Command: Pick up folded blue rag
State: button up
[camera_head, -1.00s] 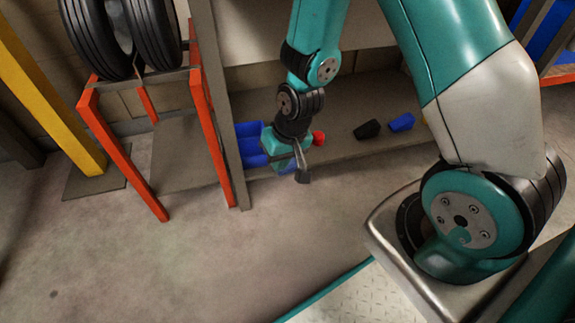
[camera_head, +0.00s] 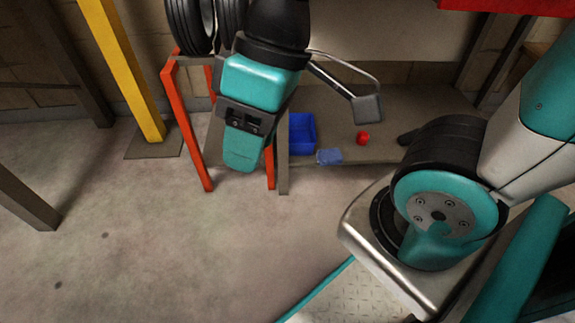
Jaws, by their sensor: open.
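The folded blue rag (camera_head: 329,156) is a small light-blue patch on the front edge of the low grey shelf, just in front of a blue bin. My gripper (camera_head: 366,106) hangs large in the upper middle of the view. Its teal body is left of the rag in the picture, and a thin rod with a dark square pad reaches right, above the rag. The gripper is open and empty, apart from the rag. Its other finger is hard to make out.
The blue bin (camera_head: 302,133) stands on the low shelf (camera_head: 385,153) with a red item (camera_head: 363,138) and a dark item (camera_head: 408,137). Left are an orange-legged tire rack (camera_head: 188,125) and a yellow post (camera_head: 130,75). The floor in front is clear.

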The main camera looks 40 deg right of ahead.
aim_at(328, 157)
jog(key=u, duration=0.95)
jog(key=i, duration=0.95)
jog(key=z, duration=2.75)
